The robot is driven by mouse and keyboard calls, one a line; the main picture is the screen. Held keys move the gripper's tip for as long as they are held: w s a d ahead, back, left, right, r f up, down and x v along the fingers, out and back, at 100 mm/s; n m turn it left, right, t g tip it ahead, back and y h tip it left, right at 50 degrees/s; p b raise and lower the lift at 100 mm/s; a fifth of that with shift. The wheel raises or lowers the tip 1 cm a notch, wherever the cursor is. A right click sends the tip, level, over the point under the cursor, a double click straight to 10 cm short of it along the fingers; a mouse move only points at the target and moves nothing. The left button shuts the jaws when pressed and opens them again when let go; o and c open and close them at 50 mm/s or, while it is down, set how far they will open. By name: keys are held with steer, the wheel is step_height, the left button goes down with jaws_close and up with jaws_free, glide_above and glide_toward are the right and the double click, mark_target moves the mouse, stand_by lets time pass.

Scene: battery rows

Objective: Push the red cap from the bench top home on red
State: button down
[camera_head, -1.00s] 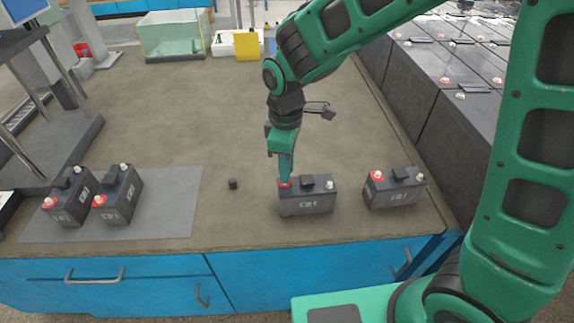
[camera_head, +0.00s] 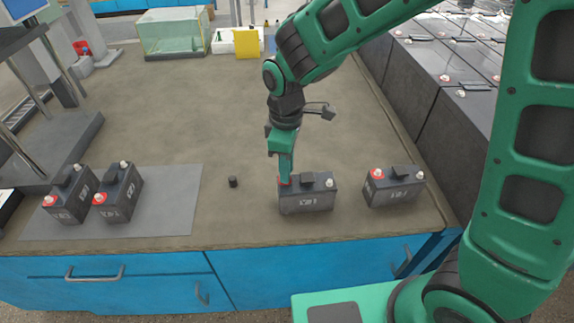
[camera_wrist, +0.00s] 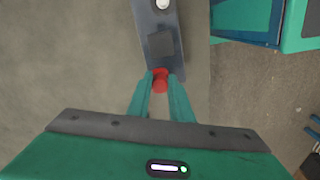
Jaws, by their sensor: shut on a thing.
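My gripper (camera_head: 285,181) is shut on the red cap, pointing straight down at the left end of a dark battery (camera_head: 307,200). In the wrist view the red cap (camera_wrist: 160,80) shows between the two green fingertips, at the near end of the battery (camera_wrist: 155,35). The cap is at the battery's red terminal; whether it is fully seated cannot be told. The battery's other terminal, pale, is bare at the far end (camera_wrist: 163,4).
Another battery (camera_head: 394,187) stands to the right. Two batteries (camera_head: 118,192) stand on a grey mat (camera_head: 175,205) at left. A small black cap (camera_head: 233,182) lies on the bench top (camera_head: 190,110). A glass tank (camera_head: 173,33) stands at the back.

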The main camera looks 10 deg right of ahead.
steer(key=shift+f, duration=0.35)
stand_by(0.4)
steer(key=c, duration=1)
jaws_free()
steer(key=shift+r, duration=0.15)
steer(key=shift+r, duration=3.4)
